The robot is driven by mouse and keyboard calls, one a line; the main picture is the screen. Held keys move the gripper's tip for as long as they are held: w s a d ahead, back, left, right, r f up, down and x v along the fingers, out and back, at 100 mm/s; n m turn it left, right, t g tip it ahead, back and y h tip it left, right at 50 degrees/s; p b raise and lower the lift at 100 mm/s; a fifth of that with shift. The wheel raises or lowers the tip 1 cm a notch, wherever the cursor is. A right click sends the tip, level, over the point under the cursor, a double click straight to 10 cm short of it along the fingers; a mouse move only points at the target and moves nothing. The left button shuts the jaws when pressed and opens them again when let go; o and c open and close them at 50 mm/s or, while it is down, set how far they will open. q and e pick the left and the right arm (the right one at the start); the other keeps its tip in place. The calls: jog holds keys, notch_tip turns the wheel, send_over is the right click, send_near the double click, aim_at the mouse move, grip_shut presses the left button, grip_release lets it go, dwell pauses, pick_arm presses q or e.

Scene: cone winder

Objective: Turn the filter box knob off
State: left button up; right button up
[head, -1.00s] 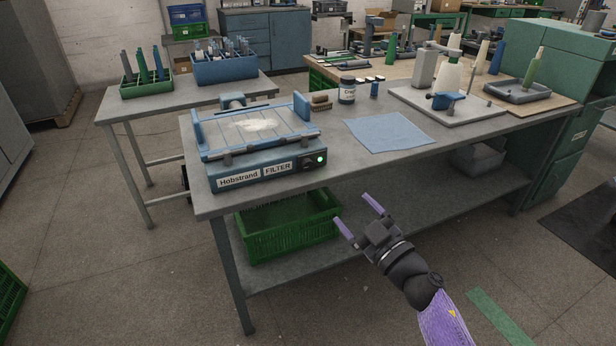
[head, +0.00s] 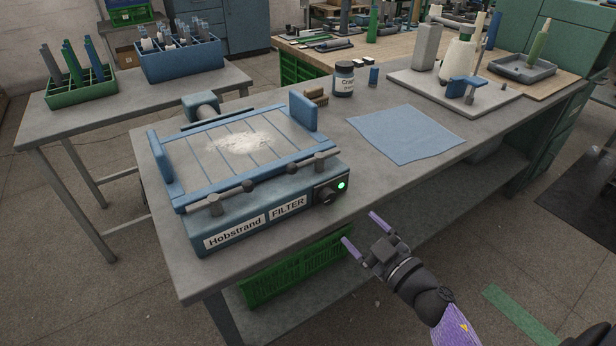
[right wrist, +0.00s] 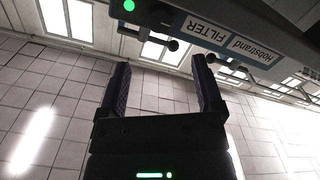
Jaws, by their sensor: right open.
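The filter box (head: 270,222) is a blue unit at the front left of the grey table, labelled Hobstrand and FILTER, with pale powder on its slatted top. Its dark knob (head: 326,193) is on the front face at the right end, beside a lit green light (head: 341,185). My right gripper (head: 361,229) is open and empty, in front of the table edge, below and right of the knob, not touching it. In the right wrist view the box (right wrist: 225,38) appears upside down beyond the open fingers (right wrist: 164,80), with the green light at upper left. My left gripper is not in view.
A blue cloth (head: 405,134), a jar (head: 344,79) and a brush (head: 316,97) lie on the table right of and behind the box. A green crate (head: 295,270) sits under the table.

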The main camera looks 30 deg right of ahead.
aim_at(330, 199)
jog(key=w, duration=0.3)
jog(key=w+b, duration=0.1)
jog(key=w, duration=0.1)
jog(key=w+b, duration=0.1)
jog(key=w, duration=0.2)
jog(key=shift+w+a+f, duration=0.1)
jog(key=shift+w+a, duration=0.25)
jog(key=shift+w, duration=0.75)
jog(key=c, duration=0.6)
grip_shut()
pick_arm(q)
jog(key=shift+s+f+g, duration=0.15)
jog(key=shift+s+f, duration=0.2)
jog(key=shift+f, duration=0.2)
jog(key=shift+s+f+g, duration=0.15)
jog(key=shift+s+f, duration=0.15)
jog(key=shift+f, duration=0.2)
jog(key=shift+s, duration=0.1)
